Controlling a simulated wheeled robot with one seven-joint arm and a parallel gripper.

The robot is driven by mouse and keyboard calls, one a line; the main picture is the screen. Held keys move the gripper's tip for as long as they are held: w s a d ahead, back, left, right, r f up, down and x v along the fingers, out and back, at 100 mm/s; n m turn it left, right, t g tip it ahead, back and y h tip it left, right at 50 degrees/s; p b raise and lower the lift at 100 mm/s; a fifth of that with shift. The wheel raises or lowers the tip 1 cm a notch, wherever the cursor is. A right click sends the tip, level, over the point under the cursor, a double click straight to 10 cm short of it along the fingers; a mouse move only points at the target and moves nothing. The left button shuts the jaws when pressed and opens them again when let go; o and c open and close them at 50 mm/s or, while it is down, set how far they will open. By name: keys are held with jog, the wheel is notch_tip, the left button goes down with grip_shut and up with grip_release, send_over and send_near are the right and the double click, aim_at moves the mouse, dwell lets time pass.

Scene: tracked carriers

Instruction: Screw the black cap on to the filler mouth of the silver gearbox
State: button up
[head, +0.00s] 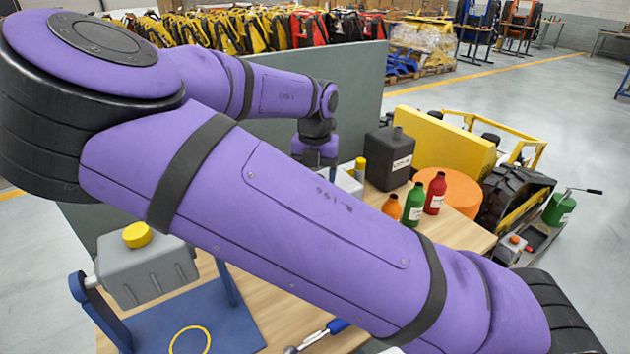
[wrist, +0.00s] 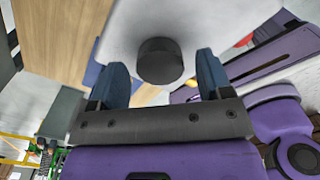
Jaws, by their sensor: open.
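In the wrist view a black cap (wrist: 160,60), short and round, shows against a pale flat surface (wrist: 190,25). My gripper (wrist: 162,68) is open, its two blue fingers on either side of the cap with gaps visible. I cannot tell whether the cap rests on the pale surface or is fixed to it. In the head view a pale box (head: 346,184) shows partly behind my arm; I cannot tell whether it is the silver gearbox. A grey gearbox-like housing (head: 150,275) with a yellow cap (head: 137,235) sits on a blue stand. The fingertips and black cap are hidden there.
On the wooden table stand a dark grey jug (head: 389,160) and orange (head: 391,206), green (head: 413,204) and red (head: 435,193) bottles. A blue-handled tool (head: 337,326) lies at the front. A grey panel (head: 360,85) stands behind. A yellow tracked machine (head: 510,190) stands right.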

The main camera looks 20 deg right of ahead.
jog(key=n, duration=2.7)
jog(key=c, duration=0.7)
